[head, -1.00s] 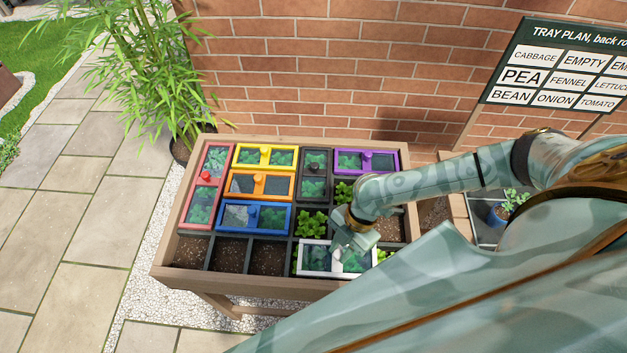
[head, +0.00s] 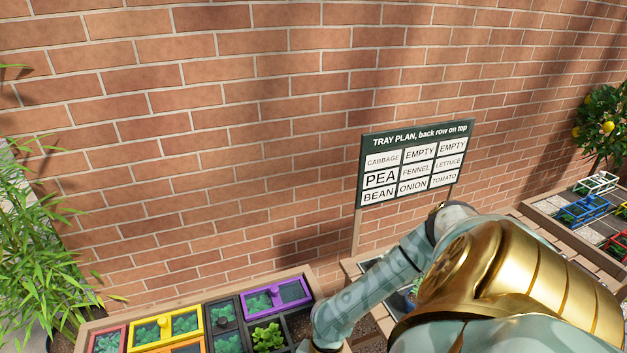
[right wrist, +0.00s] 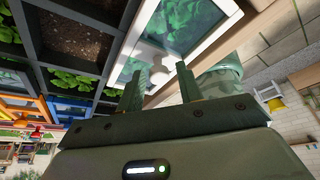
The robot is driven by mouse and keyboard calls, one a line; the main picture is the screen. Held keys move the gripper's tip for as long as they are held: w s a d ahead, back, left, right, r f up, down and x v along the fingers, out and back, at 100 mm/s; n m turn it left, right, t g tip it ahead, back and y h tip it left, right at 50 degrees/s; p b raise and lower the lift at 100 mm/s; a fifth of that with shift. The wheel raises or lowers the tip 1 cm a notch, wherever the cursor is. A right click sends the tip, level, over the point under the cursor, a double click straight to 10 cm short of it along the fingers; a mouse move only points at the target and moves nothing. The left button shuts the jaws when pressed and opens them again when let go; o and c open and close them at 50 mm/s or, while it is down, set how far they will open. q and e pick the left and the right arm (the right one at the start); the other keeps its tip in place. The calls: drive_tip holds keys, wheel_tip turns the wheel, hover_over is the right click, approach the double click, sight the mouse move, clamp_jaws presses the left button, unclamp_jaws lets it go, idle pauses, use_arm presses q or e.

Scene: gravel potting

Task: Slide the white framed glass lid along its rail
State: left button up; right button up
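The white framed glass lid (right wrist: 207,43) shows in the right wrist view, just beyond my right gripper, with green plants visible through its glass. A pale shape that looks like its knob (right wrist: 155,52) is near the fingertips. My right gripper (right wrist: 161,74) has its two fingers apart, on the lid's side of the view; I see no clear grip on the knob. In the head view the lid and the right gripper are below the frame. My left gripper is in neither view.
Soil compartments (right wrist: 75,38) and leafy plants lie beside the lid. In the head view, purple (head: 277,311) and yellow (head: 134,336) framed lids sit at the tray's back. A sign (head: 415,165) stands by the brick wall. Another tray (head: 540,212) is at the right.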

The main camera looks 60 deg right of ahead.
drive_tip(key=shift+o, duration=0.2)
drive_tip(key=shift+s, duration=0.1)
drive_tip(key=shift+r, duration=0.1)
drive_tip(key=shift+d+r, duration=0.1)
drive_tip(key=shift+r, duration=0.2)
drive_tip(key=p+v, duration=0.1)
drive_tip(key=v, duration=1.4)
drive_tip(key=shift+r+p, duration=0.2)
drive_tip(key=shift+p, duration=0.15)
drive_tip(key=shift+d+f, duration=0.1)
